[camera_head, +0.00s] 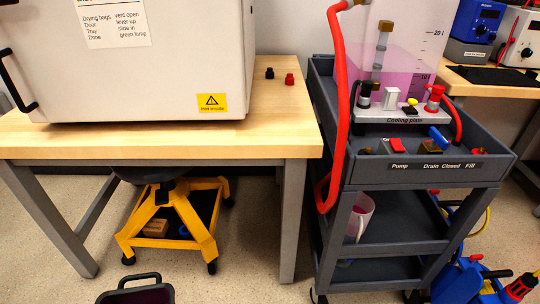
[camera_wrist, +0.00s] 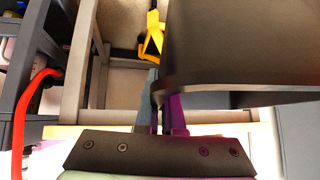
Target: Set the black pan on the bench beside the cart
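The black pan (camera_head: 132,294) shows at the bottom edge of the head view, cut off, with a looped handle on its far side and a dark pinkish inside. In the wrist view the pan's dark wall (camera_wrist: 235,50) fills the upper right. My gripper (camera_wrist: 158,108) shows there with one grey and one purple-looking finger, close together at the pan's near corner. They appear shut on its edge; the exact contact is partly hidden. My gripper is out of the head view. The wooden bench (camera_head: 285,130) stands left of the grey cart (camera_head: 400,178).
A white oven-like box (camera_head: 190,70) covers the bench's left part. Two small items, black and red (camera_head: 290,79), sit on its right part; bare wood lies in front. A yellow stool frame (camera_head: 175,215) is below. A red hose (camera_head: 338,110) hangs at the cart's left side.

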